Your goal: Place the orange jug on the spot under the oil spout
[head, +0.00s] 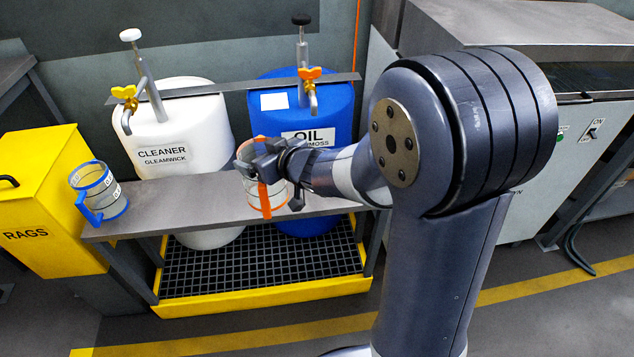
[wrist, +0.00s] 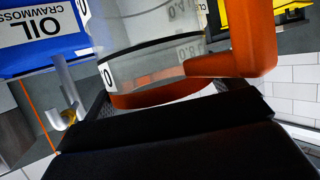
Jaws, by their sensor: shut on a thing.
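The orange jug (head: 266,196) is a clear measuring jug with orange rim, base and handle. My gripper (head: 272,165) is shut on it, coming from the right, in front of the drums and over the shelf. In the wrist view the jug (wrist: 150,65) fills the upper middle, with its orange handle at the right. I cannot tell whether the jug touches the shelf. The spot under the spout is not clearly visible.
A grey shelf (head: 170,206) runs in front of the drums. A blue-trimmed jug (head: 98,192) stands at its left end. A white cleaner drum (head: 185,145) with its own tap stands left of the oil drum. A yellow rags bin (head: 40,200) is far left.

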